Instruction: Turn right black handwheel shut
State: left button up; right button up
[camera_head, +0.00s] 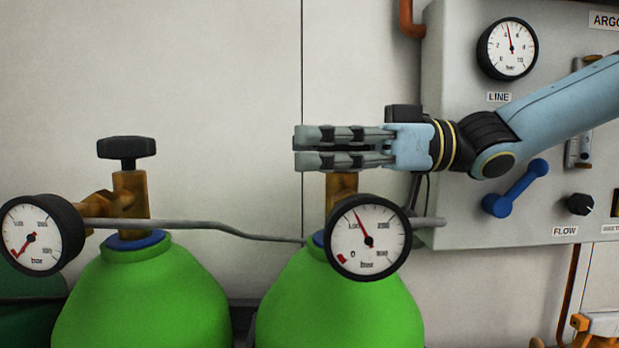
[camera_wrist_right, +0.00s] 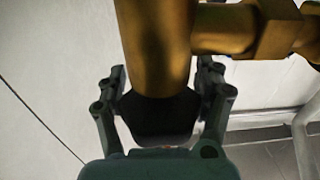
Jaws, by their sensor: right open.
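The right green cylinder (camera_head: 335,305) has a brass valve (camera_head: 342,186), and my right gripper (camera_head: 300,148) lies level across its top, coming in from the right. The right black handwheel is hidden behind the gripper in the head view. In the wrist view the black handwheel (camera_wrist_right: 160,115) sits under the brass stem (camera_wrist_right: 155,45), between my two spread fingers. The fingers stand on either side of it and look open; whether either touches it I cannot tell. My left gripper is not in view.
The left green cylinder (camera_head: 142,300) carries its own black handwheel (camera_head: 126,150) and gauge (camera_head: 40,236). A round gauge (camera_head: 368,238) sits just below my gripper. A grey pipe (camera_head: 200,226) runs between the valves. A grey panel (camera_head: 455,60) with a blue lever (camera_head: 517,187) stands right.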

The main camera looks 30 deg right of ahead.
jog(key=shift+w+a, duration=0.1)
jog(key=shift+a, duration=0.15)
jog(key=shift+w+a, duration=0.1)
jog(key=shift+a, duration=0.05)
jog(key=c, duration=1.4)
grip_shut()
